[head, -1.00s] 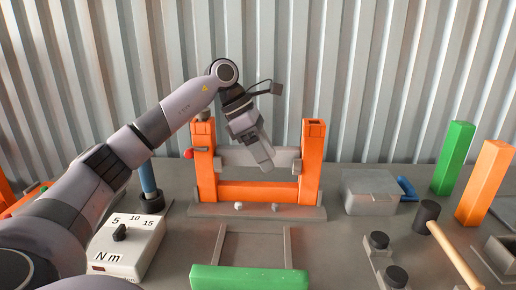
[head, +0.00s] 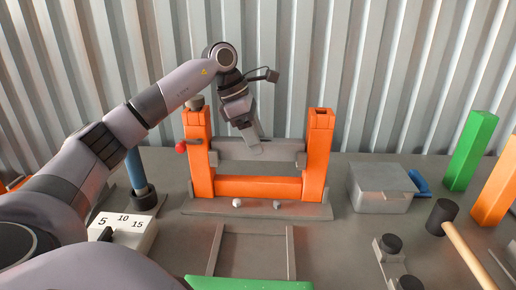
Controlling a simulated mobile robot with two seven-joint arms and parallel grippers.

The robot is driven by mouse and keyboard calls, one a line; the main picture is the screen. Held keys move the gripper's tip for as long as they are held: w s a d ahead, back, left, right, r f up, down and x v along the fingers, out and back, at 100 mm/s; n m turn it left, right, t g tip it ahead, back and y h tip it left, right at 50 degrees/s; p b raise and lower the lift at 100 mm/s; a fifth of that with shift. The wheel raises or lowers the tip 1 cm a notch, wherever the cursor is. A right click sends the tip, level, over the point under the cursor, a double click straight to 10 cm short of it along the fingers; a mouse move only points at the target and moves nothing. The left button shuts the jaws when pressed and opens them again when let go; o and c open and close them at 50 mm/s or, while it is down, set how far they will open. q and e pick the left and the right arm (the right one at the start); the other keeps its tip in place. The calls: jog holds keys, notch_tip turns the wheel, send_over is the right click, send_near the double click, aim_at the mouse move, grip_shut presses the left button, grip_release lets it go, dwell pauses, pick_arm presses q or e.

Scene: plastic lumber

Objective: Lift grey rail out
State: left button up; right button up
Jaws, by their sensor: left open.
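The grey rail (head: 283,151) spans level between the two orange posts of a frame, above the lower orange crossbar (head: 258,188). Its ends sit at grey fittings on the posts. My left gripper (head: 256,147) reaches down from above at the middle of the rail, its fingertips overlapping the rail in the head view. It is open; whether the fingers straddle the rail or stand in front of it, I cannot tell. My right gripper is out of view.
A red ball knob (head: 181,147) sticks out left of the frame. A torque dial box (head: 122,228) is at the left. Corrugated wall is close behind.

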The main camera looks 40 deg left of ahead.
pick_arm(q)
jog(key=shift+x, duration=0.85)
grip_shut()
jog(key=shift+r, duration=0.15)
notch_tip(320, 180, up, 20)
jog(key=p, duration=0.3)
